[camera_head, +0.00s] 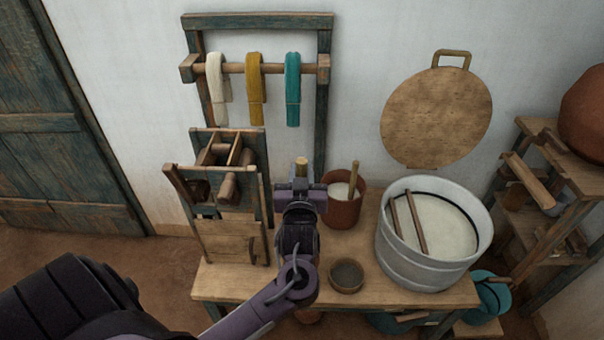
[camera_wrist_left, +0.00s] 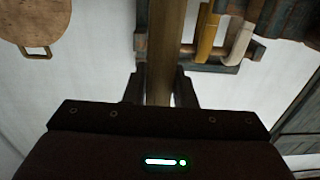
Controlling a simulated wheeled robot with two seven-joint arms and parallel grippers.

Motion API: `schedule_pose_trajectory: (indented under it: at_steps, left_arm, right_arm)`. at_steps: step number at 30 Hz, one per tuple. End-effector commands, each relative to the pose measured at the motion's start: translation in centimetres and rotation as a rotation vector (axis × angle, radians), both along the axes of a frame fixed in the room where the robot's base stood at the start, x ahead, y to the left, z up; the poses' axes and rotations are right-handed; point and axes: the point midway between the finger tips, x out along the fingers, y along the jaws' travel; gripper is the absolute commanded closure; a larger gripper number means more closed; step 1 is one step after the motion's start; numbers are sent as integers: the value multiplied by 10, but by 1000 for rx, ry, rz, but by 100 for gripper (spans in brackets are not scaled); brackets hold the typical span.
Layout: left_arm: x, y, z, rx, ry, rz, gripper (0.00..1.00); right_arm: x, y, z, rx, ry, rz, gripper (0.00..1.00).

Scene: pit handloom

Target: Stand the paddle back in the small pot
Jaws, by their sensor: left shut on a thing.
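My left gripper (camera_head: 301,190) is shut on a wooden handle, which I take for the paddle (camera_head: 302,167). Only the handle's top end shows above the jaws in the head view. In the left wrist view the paddle (camera_wrist_left: 166,45) runs between the two fingers (camera_wrist_left: 160,88) and out of the picture at the top. Its lower part is hidden. A reddish-brown pot (camera_head: 342,213) with pale contents stands on the bench just right of the gripper, with another wooden stick (camera_head: 354,178) leaning in it. A smaller dark bowl (camera_head: 346,276) sits in front of it. My right gripper is not in view.
A large metal tub (camera_head: 425,262) with two sticks across it stands right on the bench (camera_head: 395,300). A wooden frame device (camera_head: 230,240) stands close left of my gripper. Behind is a rack with white, yellow (camera_head: 255,95) and teal skeins.

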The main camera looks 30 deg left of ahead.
Motion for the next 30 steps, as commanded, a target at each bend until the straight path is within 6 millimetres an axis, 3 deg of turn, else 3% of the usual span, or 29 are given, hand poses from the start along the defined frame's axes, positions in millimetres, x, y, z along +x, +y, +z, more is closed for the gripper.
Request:
schedule_pose_trajectory:
  at_steps: [11, 30]
  left_arm:
    - [0, -1, -34, 1, -2, -3, 99]
    - [0, -1, -84, 1, -1, -2, 99]
  right_arm:
    - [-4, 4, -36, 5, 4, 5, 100]
    - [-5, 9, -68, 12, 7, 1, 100]
